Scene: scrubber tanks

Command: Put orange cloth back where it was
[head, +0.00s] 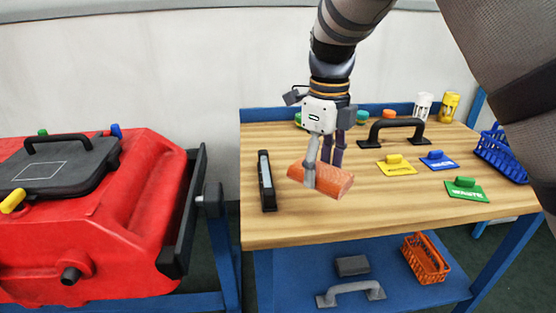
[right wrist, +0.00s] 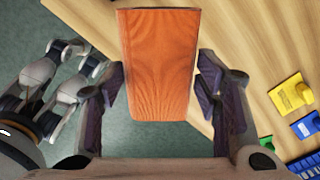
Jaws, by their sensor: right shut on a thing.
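The orange cloth (head: 330,180) is a folded, block-like piece. In the head view it hangs below my right gripper (head: 324,162), over the front left part of the wooden table top (head: 370,215). In the right wrist view the cloth (right wrist: 160,65) lies between the two dark fingers of my right gripper (right wrist: 160,92), which is shut on it. The cloth appears to be above the table near its front edge. Grey gripper parts, seemingly my left gripper (right wrist: 65,85), show at the left of the right wrist view; their opening is unclear. The left gripper is out of the head view.
A black bar (head: 266,180) lies left of the cloth. A black handle (head: 396,130), yellow (head: 396,164), blue (head: 439,160) and green (head: 465,188) tags, and a blue basket (head: 502,150) are on the table. An orange basket (head: 426,258) sits below. A red machine (head: 105,220) stands left.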

